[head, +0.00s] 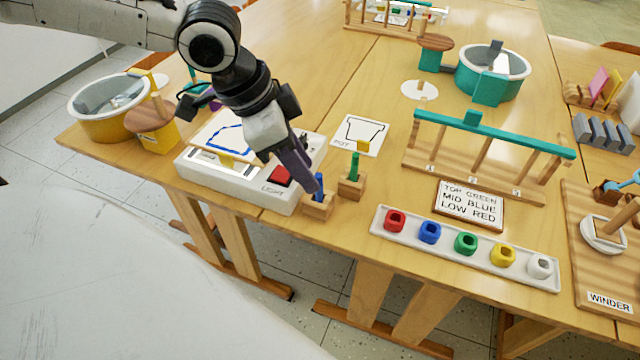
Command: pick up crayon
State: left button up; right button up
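A blue crayon (319,184) stands upright in a small wooden block (318,208) near the table's front edge. A green crayon (354,166) stands in a second wooden block (351,187) just to the right and behind. My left gripper (312,187) points down from the upper left, with its fingertips right at the blue crayon and partly covering it. The fingers overlap in this view, so I cannot tell whether they are closed on the crayon. My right gripper is not in view.
A white light box (250,188) with a red switch lies under and left of my gripper. A white tray (480,256) of several coloured pieces, a lettered sign (470,206) and a teal-topped wooden rack (480,150) stand to the right. A pot card (360,132) lies behind the green crayon.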

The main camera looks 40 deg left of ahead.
aim_at(319, 193)
pick_arm(q)
jog(key=b+x, duration=0.2)
jog(key=x, duration=0.3)
jog(key=shift+w+d, duration=0.25)
grip_shut()
